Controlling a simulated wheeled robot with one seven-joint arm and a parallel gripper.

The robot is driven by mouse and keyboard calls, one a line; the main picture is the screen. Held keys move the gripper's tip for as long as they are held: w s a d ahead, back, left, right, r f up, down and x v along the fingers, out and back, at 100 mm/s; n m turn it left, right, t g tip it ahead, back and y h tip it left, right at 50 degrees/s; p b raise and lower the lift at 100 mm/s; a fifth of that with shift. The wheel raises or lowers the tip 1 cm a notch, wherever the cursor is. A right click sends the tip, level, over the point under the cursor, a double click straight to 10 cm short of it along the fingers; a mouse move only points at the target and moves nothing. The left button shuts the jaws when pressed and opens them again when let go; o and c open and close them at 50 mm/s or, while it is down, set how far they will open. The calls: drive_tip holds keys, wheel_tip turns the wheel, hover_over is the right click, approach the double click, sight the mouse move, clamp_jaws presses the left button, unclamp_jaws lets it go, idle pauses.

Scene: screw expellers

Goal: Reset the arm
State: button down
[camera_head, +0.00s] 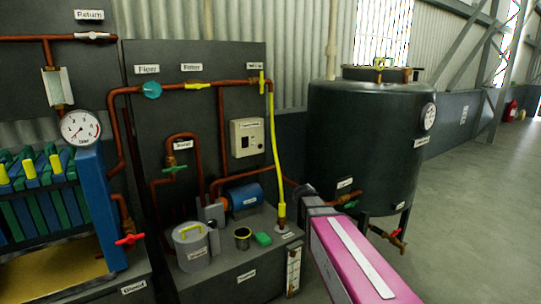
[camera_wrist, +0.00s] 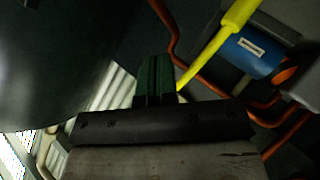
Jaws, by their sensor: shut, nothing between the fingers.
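My pink arm (camera_head: 355,262) reaches in from the lower right in the head view. My gripper (camera_head: 303,190) is at its far end, between the yellow hose (camera_head: 275,140) and the dark tank (camera_head: 362,140). The fingers are small and partly hard to see there. In the wrist view my gripper's dark green fingers (camera_wrist: 156,75) are together, with nothing held between them. The yellow hose (camera_wrist: 215,50) passes to the right of the fingers in that view.
A bench holds a silver pot (camera_head: 190,248), a dark cup (camera_head: 243,238), a green block (camera_head: 262,239) and a blue motor (camera_head: 243,196). A filter press with a gauge (camera_head: 81,127) stands left. Open floor (camera_head: 480,200) lies to the right.

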drive_tip(key=s+d+f+m+g+y, duration=0.1)
drive_tip(key=s+f+m+g, duration=0.3)
drive_tip(key=s, duration=1)
drive_tip(key=s+d+f+m+g+y, duration=0.1)
drive_tip(key=s+d+f+m+g, duration=0.1)
drive_tip(key=s+f+g, duration=0.6)
drive_tip(key=s+f+m, duration=0.1)
drive_tip(key=s+f, duration=0.1)
drive_tip(key=s, duration=0.5)
drive_tip(key=shift+f+m, duration=0.15)
drive_tip(key=shift+m, duration=0.25)
